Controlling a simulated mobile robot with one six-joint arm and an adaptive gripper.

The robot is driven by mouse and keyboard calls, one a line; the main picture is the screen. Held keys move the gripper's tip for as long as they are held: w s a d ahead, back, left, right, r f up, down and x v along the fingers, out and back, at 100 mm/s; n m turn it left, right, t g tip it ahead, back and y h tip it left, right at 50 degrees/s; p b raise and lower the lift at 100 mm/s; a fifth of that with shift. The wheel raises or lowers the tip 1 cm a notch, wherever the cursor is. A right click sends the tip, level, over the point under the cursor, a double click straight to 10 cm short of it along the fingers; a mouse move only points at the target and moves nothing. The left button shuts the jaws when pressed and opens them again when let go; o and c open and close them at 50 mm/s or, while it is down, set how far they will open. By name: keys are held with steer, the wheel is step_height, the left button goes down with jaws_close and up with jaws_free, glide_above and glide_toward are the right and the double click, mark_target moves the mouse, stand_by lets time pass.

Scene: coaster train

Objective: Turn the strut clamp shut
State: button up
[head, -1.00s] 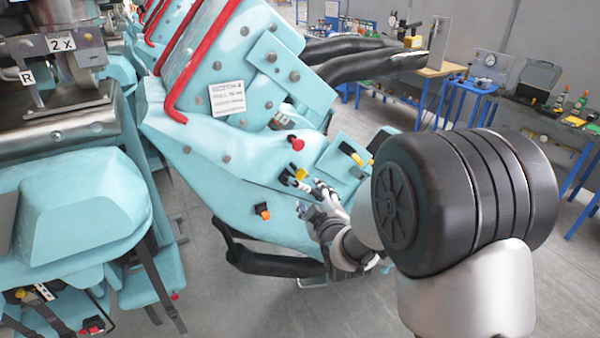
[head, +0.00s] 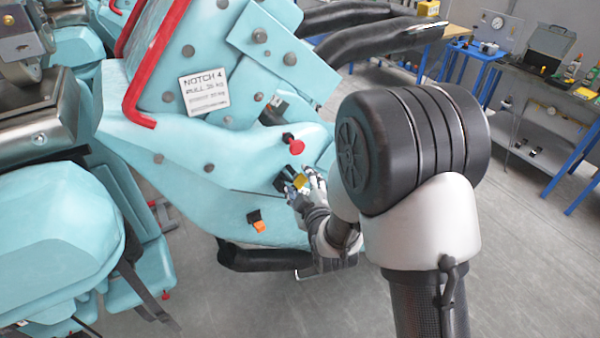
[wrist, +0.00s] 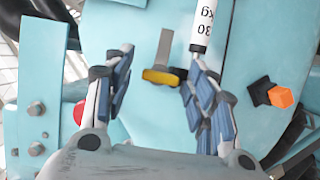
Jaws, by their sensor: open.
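A lever with a grey metal arm and a yellow end (wrist: 163,76) stands on the turquoise seat side (head: 215,170). It may be the strut clamp; no label confirms this. In the head view its yellow end (head: 299,180) is beside my fingertips, partly covered. My gripper (head: 305,186) is open. In the wrist view the yellow end appears between the two spread fingers of my gripper (wrist: 160,62); I cannot tell whether they touch it.
A red knob (head: 293,143) is above the lever. A black part with an orange end (head: 257,221) is below left. Thick black padded bars (head: 375,35) reach out above. Workbenches (head: 555,90) stand at the back right, with open floor before them.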

steer(key=shift+w, duration=0.15)
steer(key=shift+c, duration=0.4)
steer(key=c, duration=1)
